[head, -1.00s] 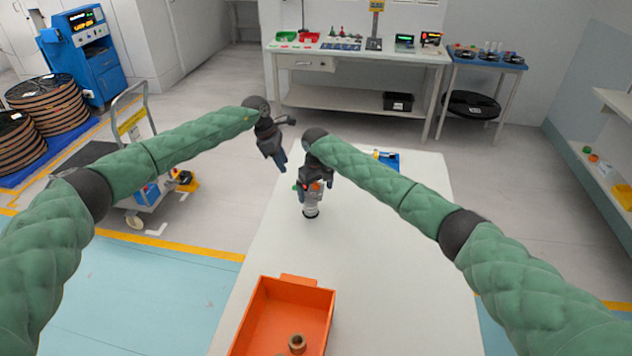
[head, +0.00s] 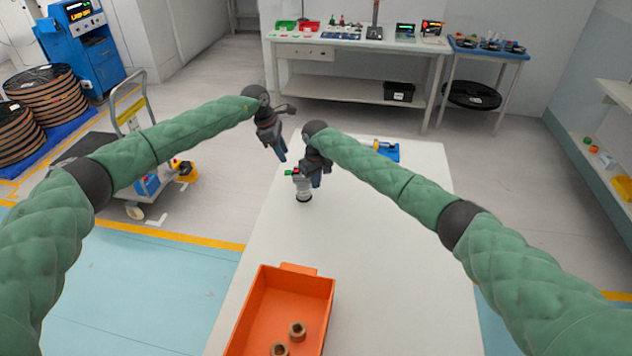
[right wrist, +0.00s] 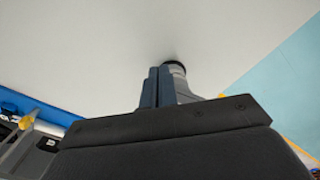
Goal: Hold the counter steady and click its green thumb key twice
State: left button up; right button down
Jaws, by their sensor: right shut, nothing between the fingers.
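The counter (head: 303,189) stands upright on the white table, a small grey body on a dark round base. Its green thumb key (head: 289,172) sticks out at the upper left, beside a small red part. My right gripper (head: 316,182) is shut and empty, close against the right side of the counter and partly hiding it. In the right wrist view its closed fingers (right wrist: 157,88) cover part of the counter (right wrist: 184,90); I cannot tell whether they touch it. My left gripper (head: 282,156) hangs in the air to the upper left, apart from the counter; its finger gap is unclear.
An orange bin (head: 257,313) with brass-coloured rings stands at the table's near end. A blue item (head: 388,152) lies near the far edge. The white table (head: 390,260) is clear to the right of the bin. A cart (head: 140,205) stands left of the table.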

jog(key=c, duration=1.7)
grip_release()
notch_tip(320, 180, up, 8)
jog(key=b, duration=0.3)
jog(key=shift+f, duration=0.15)
